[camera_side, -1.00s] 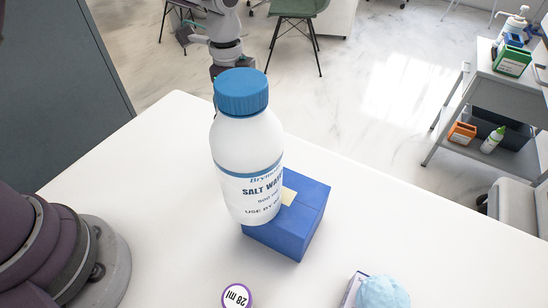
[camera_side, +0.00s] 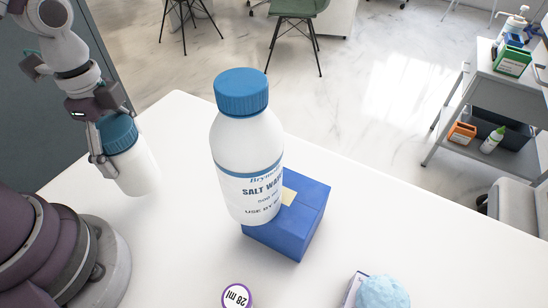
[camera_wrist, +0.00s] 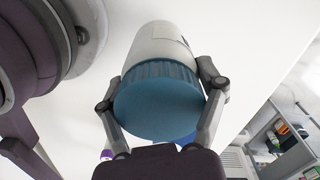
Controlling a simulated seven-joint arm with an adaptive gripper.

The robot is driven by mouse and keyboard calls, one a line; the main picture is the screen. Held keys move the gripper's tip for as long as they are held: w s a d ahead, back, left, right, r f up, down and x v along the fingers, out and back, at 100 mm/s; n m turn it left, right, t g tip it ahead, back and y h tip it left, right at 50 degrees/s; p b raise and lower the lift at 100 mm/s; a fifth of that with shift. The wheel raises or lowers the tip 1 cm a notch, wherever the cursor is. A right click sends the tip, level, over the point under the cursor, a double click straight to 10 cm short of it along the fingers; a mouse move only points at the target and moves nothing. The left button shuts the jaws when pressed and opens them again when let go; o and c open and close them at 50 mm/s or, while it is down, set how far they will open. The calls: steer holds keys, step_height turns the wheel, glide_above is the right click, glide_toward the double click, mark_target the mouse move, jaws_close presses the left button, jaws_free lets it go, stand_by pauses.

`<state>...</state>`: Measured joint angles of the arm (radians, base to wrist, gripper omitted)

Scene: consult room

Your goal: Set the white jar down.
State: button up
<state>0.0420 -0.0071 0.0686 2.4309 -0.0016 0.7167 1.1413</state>
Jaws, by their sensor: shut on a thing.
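The white jar (camera_side: 137,170) with a ribbed blue lid (camera_side: 118,133) is at the left of the side view, over the table's left part. It looks nearly upright; I cannot tell whether its base touches the table. My gripper (camera_side: 112,158) comes from above and is shut on the jar, fingers on opposite sides. In the wrist view the lid (camera_wrist: 158,103) faces the camera and the jar's white body (camera_wrist: 160,45) extends beyond it, between the two fingers. The jar's far side is hidden.
A large white salt-water bottle (camera_side: 245,150) with a blue cap stands mid-table, beside a blue box (camera_side: 305,215). A purple-rimmed lid (camera_side: 237,296) and a light-blue lumpy thing (camera_side: 383,292) are at the front. The white table (camera_side: 185,225) is clear between jar and bottle.

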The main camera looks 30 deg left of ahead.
steer(key=s+a+n, duration=0.1)
steer(key=a+n, duration=0.3)
steer(key=a, duration=0.1)
steer(key=shift+w+a+f, duration=0.8)
steer(key=shift+w+a, duration=0.05)
steer(key=shift+w, duration=1.6)
steer(key=shift+w+a+f, duration=0.8)
steer(key=shift+w+f, duration=0.05)
steer(key=shift+w, duration=1.6)
steer(key=shift+w+a+f, duration=0.8)
steer(key=shift+w+a, duration=0.05)
steer(key=shift+w, duration=1.6)
steer(key=shift+f, duration=0.1)
steer(key=o, duration=1.2)
